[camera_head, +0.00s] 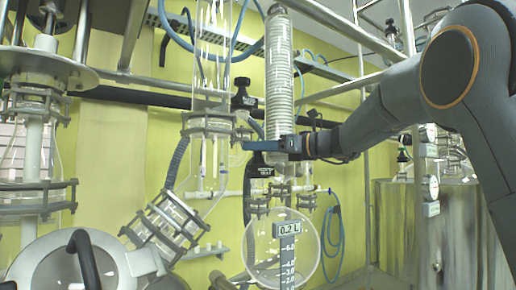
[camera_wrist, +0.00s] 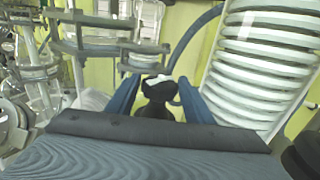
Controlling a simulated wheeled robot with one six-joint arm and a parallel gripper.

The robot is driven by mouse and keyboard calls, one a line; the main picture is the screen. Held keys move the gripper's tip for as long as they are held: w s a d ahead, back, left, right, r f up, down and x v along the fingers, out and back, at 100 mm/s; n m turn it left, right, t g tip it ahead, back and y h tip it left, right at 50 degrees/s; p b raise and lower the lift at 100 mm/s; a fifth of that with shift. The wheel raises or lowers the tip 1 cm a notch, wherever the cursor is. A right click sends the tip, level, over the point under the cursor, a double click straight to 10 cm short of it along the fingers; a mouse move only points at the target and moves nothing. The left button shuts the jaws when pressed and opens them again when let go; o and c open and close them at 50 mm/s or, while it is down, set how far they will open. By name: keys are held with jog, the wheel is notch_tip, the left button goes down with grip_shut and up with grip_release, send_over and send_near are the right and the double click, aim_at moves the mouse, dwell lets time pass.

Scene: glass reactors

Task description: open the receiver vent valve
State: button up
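My gripper (camera_head: 250,145) reaches left from the arm, in front of the glass column. In the wrist view, its two blue fingers (camera_wrist: 158,98) are spread apart. A black valve knob with a white mark (camera_wrist: 157,88) shows between them, with gaps on both sides; I cannot tell its depth. In the head view, a black valve part with a pale label (camera_head: 260,172) is just below the fingers, partly hidden by them. Another black valve knob (camera_head: 243,96) is higher up. The round glass receiver (camera_head: 262,235) is below. I cannot tell which black part is the vent valve.
A ribbed glass coil column (camera_head: 279,70) stands close to my gripper and also shows at right in the wrist view (camera_wrist: 262,60). A clamped glass flange (camera_head: 208,124) is to the left. A tilted clamped glass joint (camera_head: 163,224) is lower left. A blue hose (camera_head: 334,225) hangs behind.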

jog(key=shift+s+a+m+t+h+b, duration=0.15)
jog(key=shift+m+t+h+b, duration=0.45)
jog(key=shift+t, duration=0.3)
jog(key=m+t+h+b, duration=0.2)
jog(key=t, duration=0.1)
jog(key=shift+m, duration=0.3)
jog(key=m+t+h+b, duration=0.2)
jog(key=h, duration=0.1)
jog(key=m+t+h+b, duration=0.1)
jog(key=b, duration=0.1)
jog(key=shift+s+d+r, duration=0.25)
jog(key=shift+s, duration=0.1)
jog(key=shift+w+a+f+m+t+h, duration=0.3)
jog(key=shift+w+a+m+t+h, duration=0.1)
jog(key=shift+w+a+m+h, duration=0.25)
jog(key=shift+s+d+h+b, duration=0.1)
jog(key=shift+d+h+b, duration=0.05)
jog(key=shift+h+b, duration=0.25)
jog(key=shift+d+r, duration=0.15)
jog(key=shift+d, duration=0.2)
